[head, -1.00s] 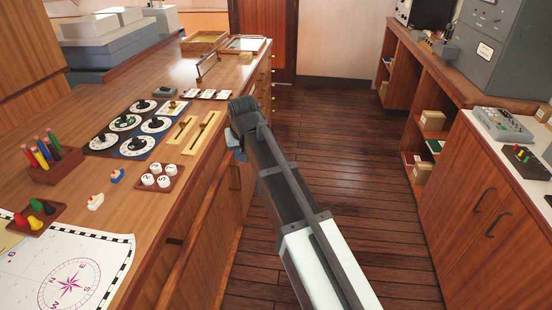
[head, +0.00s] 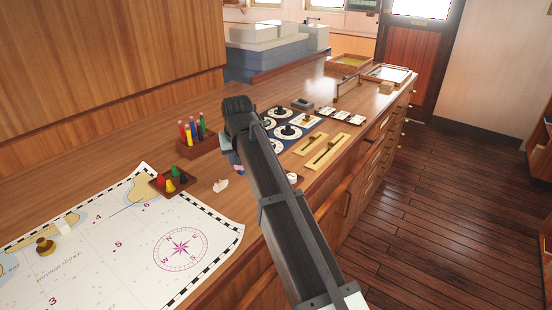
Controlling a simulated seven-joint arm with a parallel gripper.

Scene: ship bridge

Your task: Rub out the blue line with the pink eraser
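The chart (head: 120,262) lies flat at the left of the desk, with tan land areas and a purple compass rose. A thin dark or bluish line (head: 128,208) runs near its upper tan patch; I cannot tell whether it is the blue line. A small pale, pinkish-white block (head: 220,185) lies on the wood just off the chart's right edge. A small blue block with a pink part (head: 238,169) is beside it, partly behind my arm. Which is the pink eraser is unclear. My gripper (head: 227,141) is above the desk, mostly hidden by my arm; its fingers do not show.
A pen rack (head: 197,145) and a tray of coloured pawns (head: 172,181) stand beyond the chart. A brass-coloured knob (head: 45,246) and a whitish block (head: 68,222) are on the chart. Dials (head: 288,132) and brass sliders (head: 327,150) fill the desk's right side.

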